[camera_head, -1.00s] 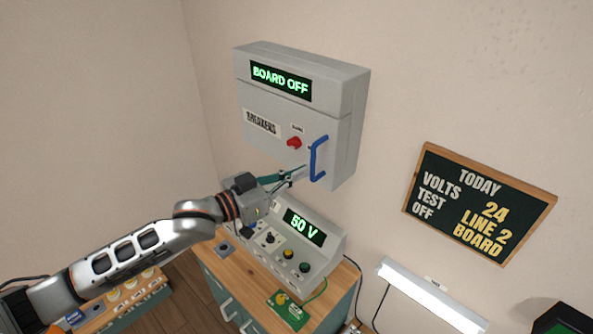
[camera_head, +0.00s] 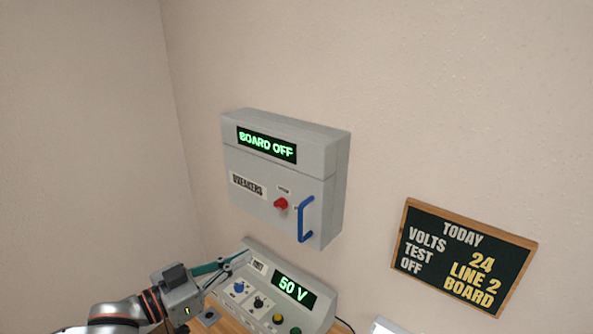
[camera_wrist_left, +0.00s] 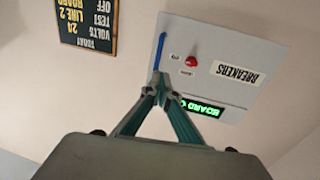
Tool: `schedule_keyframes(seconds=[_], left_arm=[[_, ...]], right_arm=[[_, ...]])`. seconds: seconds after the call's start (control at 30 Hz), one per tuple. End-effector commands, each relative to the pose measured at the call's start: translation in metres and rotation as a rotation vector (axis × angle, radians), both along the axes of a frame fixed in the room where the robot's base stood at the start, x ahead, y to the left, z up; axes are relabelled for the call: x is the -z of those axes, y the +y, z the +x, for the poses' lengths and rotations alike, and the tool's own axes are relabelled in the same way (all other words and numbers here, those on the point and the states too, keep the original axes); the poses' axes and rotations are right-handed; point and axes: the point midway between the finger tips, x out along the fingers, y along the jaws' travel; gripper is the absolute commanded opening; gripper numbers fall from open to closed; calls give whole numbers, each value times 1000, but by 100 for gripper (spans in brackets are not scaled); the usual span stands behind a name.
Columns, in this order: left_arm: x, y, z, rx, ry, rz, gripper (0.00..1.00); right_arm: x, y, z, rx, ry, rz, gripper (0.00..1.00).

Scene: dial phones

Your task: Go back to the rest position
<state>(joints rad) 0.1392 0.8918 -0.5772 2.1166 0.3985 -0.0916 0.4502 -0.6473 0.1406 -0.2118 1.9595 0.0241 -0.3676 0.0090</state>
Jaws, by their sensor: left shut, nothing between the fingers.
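My left gripper (camera_head: 243,256) reaches in from the lower left of the head view, beside the upper left of the 50 V console (camera_head: 262,292). In the left wrist view its fingers (camera_wrist_left: 157,80) meet at the tips with nothing between them. The grey breaker box (camera_head: 292,165) reads BOARD OFF and hangs on the wall above the console. Its blue handle (camera_head: 306,219) and red knob (camera_head: 281,204) are apart from the gripper in the head view. The box also shows upside down in the left wrist view (camera_wrist_left: 215,45). My right gripper is not seen.
A chalkboard (camera_head: 465,255) on the wall at right reads TODAY, VOLTS 24, TEST LINE 2, OFF BOARD. The console has several knobs and buttons and stands on a wooden top (camera_head: 226,325). The wall left of the breaker box is bare.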

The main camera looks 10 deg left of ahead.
Motion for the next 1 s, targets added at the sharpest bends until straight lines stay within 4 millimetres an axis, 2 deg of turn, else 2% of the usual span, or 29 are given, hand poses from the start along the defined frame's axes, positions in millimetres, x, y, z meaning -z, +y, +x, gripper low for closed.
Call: schedule_keyframes(seconds=[0.17,0.27,0.37,0.5,0.6,0.7,0.8,1.0], left_arm=[[62,-9,-15,-82,45,21,0],[112,-8,-31,-160,91,61,0],[165,-3,-54,-241,155,119,0],[239,9,-102,-346,271,222,0],[280,18,-138,-397,349,294,0],[307,24,-165,-426,406,347,0],[321,28,-182,-440,439,380,0],[327,29,-189,-445,453,395,0]], right_arm=[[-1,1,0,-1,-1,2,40],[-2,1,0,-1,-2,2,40],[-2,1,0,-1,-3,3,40],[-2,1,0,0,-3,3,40],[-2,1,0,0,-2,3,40],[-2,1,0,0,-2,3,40],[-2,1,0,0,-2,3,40],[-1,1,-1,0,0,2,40]])
